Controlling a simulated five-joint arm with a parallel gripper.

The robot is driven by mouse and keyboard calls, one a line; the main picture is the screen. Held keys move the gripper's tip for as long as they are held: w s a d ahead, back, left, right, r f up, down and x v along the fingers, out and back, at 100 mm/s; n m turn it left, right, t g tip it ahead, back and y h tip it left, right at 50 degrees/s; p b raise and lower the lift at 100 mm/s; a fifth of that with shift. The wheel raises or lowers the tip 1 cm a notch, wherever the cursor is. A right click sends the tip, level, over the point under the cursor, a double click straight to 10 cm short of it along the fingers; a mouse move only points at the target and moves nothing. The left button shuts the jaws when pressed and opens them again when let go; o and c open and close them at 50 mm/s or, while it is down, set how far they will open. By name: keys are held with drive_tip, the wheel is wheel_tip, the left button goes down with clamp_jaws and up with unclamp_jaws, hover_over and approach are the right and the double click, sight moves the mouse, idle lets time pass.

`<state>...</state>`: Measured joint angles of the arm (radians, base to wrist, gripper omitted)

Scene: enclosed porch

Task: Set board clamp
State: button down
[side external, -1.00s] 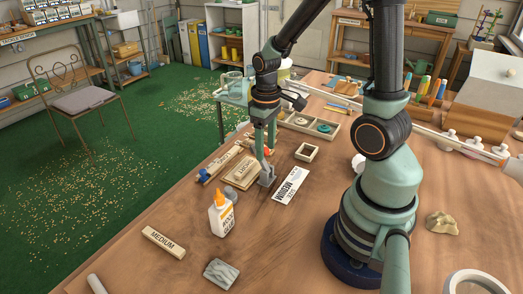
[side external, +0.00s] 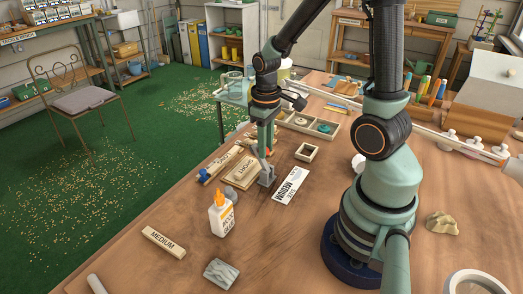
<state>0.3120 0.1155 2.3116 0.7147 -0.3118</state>
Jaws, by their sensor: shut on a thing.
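My gripper (side external: 266,182) is low over the workbench, its fingers shut at the right corner of a small labelled wooden block (side external: 243,171). The exact contact is hidden by the fingers. The block lies by a longer pale wooden piece with a bar clamp (side external: 205,175), which has a blue end, just to its left. Much of the clamp's far end is hidden behind the arm. A printed white card marked MEDIUM (side external: 290,187) lies right of the gripper. A wooden block marked MEDIUM (side external: 163,242) lies at the front left.
A glue bottle (side external: 221,216) stands in front of the gripper, with a grey rounded thing (side external: 230,192) close behind it. A small open box (side external: 307,152) and a divided tray (side external: 301,123) are behind. A grey block (side external: 221,273) lies in front.

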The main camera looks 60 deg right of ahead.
drive_tip(key=shift+r, duration=0.1)
idle(0.8)
drive_tip(key=shift+s+t+h, duration=0.4)
drive_tip(key=shift+s+t, duration=0.5)
drive_tip(key=shift+t, duration=0.1)
drive_tip(key=c, duration=0.7)
unclamp_jaws()
drive_tip(key=r, duration=0.4)
drive_tip(key=s+r, duration=0.1)
drive_tip(key=r, duration=0.2)
drive_tip(key=s+r, duration=0.1)
drive_tip(key=r, duration=0.3)
drive_tip(key=shift+a+r, duration=0.35)
